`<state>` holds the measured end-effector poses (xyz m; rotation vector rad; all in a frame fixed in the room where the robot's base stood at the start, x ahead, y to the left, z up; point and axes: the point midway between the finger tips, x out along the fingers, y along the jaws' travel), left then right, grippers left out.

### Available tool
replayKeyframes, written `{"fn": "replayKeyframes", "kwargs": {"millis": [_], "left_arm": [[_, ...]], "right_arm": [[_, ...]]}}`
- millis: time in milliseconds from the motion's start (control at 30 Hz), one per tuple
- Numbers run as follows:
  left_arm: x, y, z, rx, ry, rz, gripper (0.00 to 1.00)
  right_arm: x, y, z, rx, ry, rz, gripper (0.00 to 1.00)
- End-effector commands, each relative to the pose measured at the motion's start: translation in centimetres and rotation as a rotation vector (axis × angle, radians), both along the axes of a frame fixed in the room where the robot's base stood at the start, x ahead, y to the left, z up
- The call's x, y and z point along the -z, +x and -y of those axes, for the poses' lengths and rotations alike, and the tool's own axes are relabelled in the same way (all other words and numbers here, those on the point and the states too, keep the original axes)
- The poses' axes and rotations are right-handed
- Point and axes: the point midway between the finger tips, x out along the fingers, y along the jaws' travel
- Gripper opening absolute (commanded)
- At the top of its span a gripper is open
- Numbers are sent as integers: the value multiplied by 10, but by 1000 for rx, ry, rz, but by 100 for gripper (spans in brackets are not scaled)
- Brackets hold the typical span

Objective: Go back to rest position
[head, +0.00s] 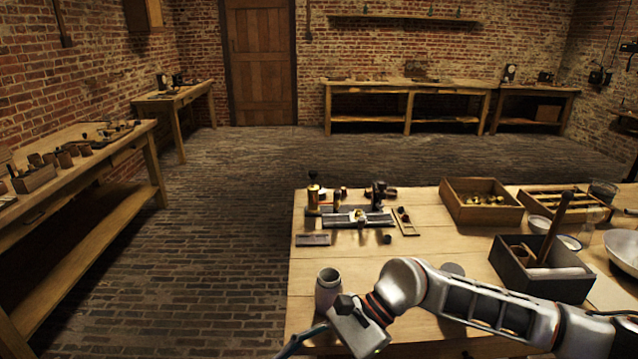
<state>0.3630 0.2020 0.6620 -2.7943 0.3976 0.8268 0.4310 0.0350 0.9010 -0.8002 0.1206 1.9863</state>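My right arm comes in from the right edge and reaches across the front of the near table (305,262). Its end part, with the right gripper (352,326), is low in the head view, just right of and in front of a pale grey jar (328,290). The jar stands upright near the table's left edge. I cannot make out the fingertips, nor whether they touch the jar. A grey round piece (453,269) shows partly behind my forearm. My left gripper is not in view.
An instrument assembly (358,218) stands at the table's far left. A wooden tray (455,213), a dark box (548,288) with a handled tool, bowls and a glass crowd the right side. The brick floor (215,250) left of the table is clear.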

Motion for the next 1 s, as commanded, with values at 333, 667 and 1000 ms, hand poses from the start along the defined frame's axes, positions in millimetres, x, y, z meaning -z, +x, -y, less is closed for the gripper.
{"fn": "replayKeyframes", "kwargs": {"millis": [333,667,1000], "left_arm": [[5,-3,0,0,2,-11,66],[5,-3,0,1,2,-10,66],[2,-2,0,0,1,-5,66]], "right_arm": [[-79,-23,-79,437,457,-791,57],[-79,45,-30,859,792,-1686,57],[64,64,102,-1233,-1142,2649,57]]}}
